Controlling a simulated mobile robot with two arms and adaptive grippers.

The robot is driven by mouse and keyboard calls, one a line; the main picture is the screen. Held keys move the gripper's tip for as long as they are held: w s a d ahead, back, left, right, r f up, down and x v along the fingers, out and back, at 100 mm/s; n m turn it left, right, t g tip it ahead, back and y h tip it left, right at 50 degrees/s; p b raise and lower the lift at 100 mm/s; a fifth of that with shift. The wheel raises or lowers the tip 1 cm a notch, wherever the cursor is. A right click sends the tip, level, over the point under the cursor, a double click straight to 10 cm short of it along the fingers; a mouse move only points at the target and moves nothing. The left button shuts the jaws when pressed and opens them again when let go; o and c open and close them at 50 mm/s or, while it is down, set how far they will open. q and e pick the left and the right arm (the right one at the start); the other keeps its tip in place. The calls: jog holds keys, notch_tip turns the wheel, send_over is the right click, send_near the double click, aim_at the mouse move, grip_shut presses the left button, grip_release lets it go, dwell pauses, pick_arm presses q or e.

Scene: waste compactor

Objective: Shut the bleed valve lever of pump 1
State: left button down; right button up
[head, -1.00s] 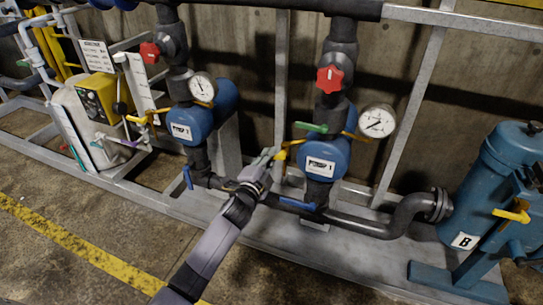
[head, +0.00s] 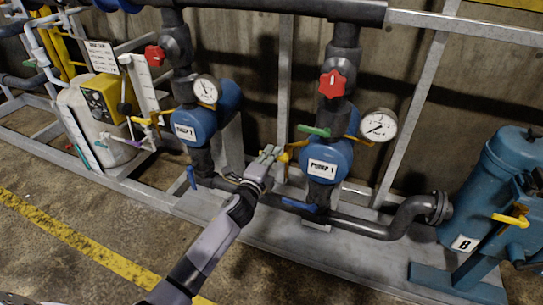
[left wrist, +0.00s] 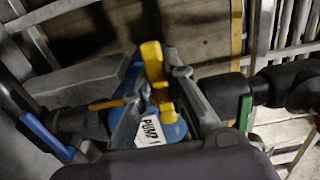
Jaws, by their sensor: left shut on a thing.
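Pump 1 is the blue round body (head: 327,163) with the white "PUMP 1" label, right of centre in the head view. It also shows in the left wrist view (left wrist: 175,130). A yellow lever (head: 285,157) sticks out from its left side; I take it as the bleed valve lever. In the left wrist view the yellow lever (left wrist: 154,70) stands between my fingers. My left gripper (head: 269,153) is shut on this lever, and its fingers (left wrist: 163,90) show on both sides of it. The lever's pivot is hard to make out. My right gripper is not in view.
A green lever (head: 313,131), a pressure gauge (head: 378,126) and a red handwheel (head: 332,84) sit above the pump. A blue lever (head: 299,204) is below it. A second pump (head: 190,125) stands left, a blue tank (head: 495,185) right. The floor in front is clear.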

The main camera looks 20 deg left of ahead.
pick_arm(q)
jog(key=c, duration=1.6)
grip_release()
jog(key=s, duration=1.2)
jog(key=shift+a, duration=0.2)
